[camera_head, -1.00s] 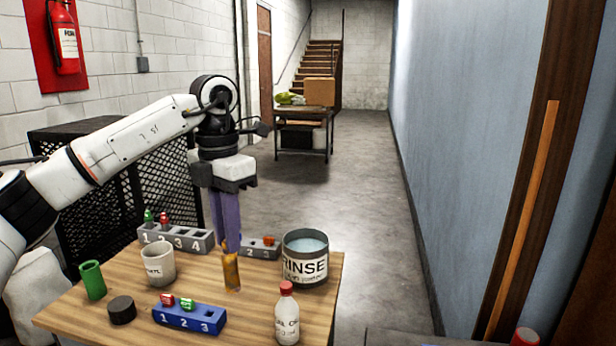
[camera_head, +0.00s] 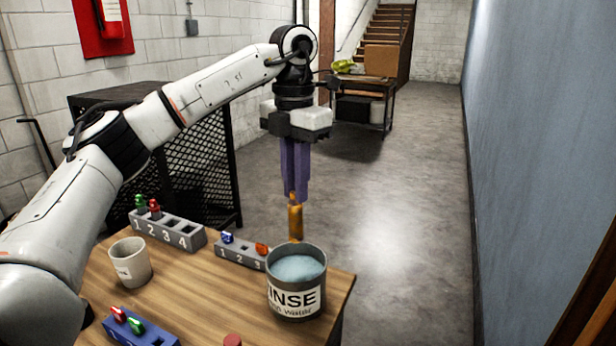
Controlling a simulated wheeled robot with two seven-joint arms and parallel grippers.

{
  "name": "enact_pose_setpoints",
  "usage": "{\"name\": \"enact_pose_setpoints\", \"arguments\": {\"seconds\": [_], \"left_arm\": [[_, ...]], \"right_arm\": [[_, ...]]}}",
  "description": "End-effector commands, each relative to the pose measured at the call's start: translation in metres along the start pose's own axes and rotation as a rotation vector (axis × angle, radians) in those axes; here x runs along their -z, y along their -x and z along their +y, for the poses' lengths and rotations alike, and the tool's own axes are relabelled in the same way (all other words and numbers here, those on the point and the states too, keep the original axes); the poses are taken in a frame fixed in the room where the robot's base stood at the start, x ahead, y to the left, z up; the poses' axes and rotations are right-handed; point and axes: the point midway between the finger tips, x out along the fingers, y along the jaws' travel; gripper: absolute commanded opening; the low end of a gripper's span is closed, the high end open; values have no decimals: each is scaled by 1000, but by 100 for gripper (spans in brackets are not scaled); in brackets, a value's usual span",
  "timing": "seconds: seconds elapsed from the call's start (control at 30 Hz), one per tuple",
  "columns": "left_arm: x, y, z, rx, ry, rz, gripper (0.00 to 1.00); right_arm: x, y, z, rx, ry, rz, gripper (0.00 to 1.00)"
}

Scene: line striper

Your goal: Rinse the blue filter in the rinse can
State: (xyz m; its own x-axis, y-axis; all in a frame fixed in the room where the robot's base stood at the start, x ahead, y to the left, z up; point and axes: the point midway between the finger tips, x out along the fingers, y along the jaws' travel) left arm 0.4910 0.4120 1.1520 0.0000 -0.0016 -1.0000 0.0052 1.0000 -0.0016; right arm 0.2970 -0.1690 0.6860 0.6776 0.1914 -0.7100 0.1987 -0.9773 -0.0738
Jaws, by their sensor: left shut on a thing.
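My left gripper (camera_head: 296,196) points down, its purple fingers shut on an amber, narrow-necked piece (camera_head: 296,220). The piece hangs upright, its lower end at the far rim of the rinse can in the picture. I cannot tell whether it is over the opening or behind it. The rinse can (camera_head: 296,301) is a grey can with a white RINSE label and pale blue liquid, near the table's right edge. A small blue piece (camera_head: 227,238), which looks like the blue filter, sits in slot 1 of the grey three-slot rack (camera_head: 238,253). My right gripper is out of view.
An orange piece (camera_head: 262,248) sits in slot 3 of that rack. A grey four-slot rack (camera_head: 168,230) holds green and red pieces. A white cup (camera_head: 130,263) and a blue rack (camera_head: 140,331) stand nearer. A red cap (camera_head: 232,340) shows at the bottom edge.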

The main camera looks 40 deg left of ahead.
Motion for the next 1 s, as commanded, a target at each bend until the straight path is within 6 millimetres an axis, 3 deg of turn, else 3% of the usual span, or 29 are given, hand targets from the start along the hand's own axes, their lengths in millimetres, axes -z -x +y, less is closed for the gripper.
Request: {"name": "enact_pose_setpoints", "arguments": {"seconds": [0.47,1.0], "left_arm": [[0,-52,0,0,0,0,0],[0,-104,0,0,1,1,0]], "right_arm": [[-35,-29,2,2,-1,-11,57],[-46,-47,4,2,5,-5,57]]}}
